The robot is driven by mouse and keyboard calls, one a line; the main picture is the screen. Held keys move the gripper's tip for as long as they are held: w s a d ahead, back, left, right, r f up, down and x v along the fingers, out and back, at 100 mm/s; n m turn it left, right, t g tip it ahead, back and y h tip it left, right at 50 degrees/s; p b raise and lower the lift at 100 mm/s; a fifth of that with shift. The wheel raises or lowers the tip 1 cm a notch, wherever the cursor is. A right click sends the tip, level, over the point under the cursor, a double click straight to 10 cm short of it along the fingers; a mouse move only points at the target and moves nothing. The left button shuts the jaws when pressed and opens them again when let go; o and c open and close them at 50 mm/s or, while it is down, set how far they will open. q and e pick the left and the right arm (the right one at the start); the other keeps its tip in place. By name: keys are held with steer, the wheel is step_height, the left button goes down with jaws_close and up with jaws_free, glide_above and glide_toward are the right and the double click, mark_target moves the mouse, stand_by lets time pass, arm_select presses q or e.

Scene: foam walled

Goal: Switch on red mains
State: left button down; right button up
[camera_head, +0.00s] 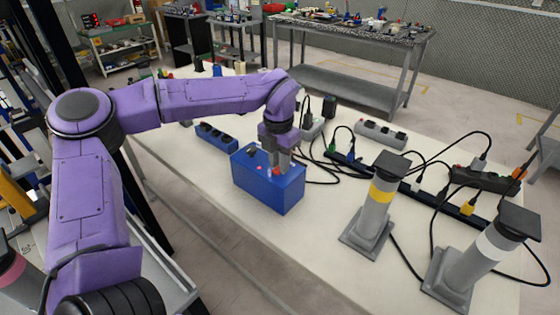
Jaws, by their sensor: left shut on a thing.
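A blue box (270,192) stands on the near left part of the pale table. Small red parts show on its top, one (276,171) right at my fingertips; I cannot tell for certain which is the red mains switch. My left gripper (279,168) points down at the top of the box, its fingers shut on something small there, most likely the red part. The fingers hide most of what they hold. My right gripper is not in view.
A blue power strip (216,137) lies left behind the box. Grey posts with black tops, one yellow-banded (376,200) and one white-banded (478,262), stand to the right. Power strips and black cables (437,160) clutter the right side. The table's front left is clear.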

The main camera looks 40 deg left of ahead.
mark_target(275, 172)
arm_select(q)
steer(key=shift+s+f+t+b, duration=0.1)
steer(key=shift+f+t+b, duration=0.1)
steer(key=shift+t+b, duration=0.2)
steer(key=shift+r+t, duration=0.25)
steer(key=shift+t, duration=0.05)
steer(key=c, duration=1)
jaws_free()
steer(key=shift+o, duration=0.2)
step_height(275, 172, up, 10)
steer(key=s, duration=0.1)
steer(key=shift+s+r, duration=0.2)
steer(key=shift+s, duration=0.15)
steer(key=shift+a, duration=0.1)
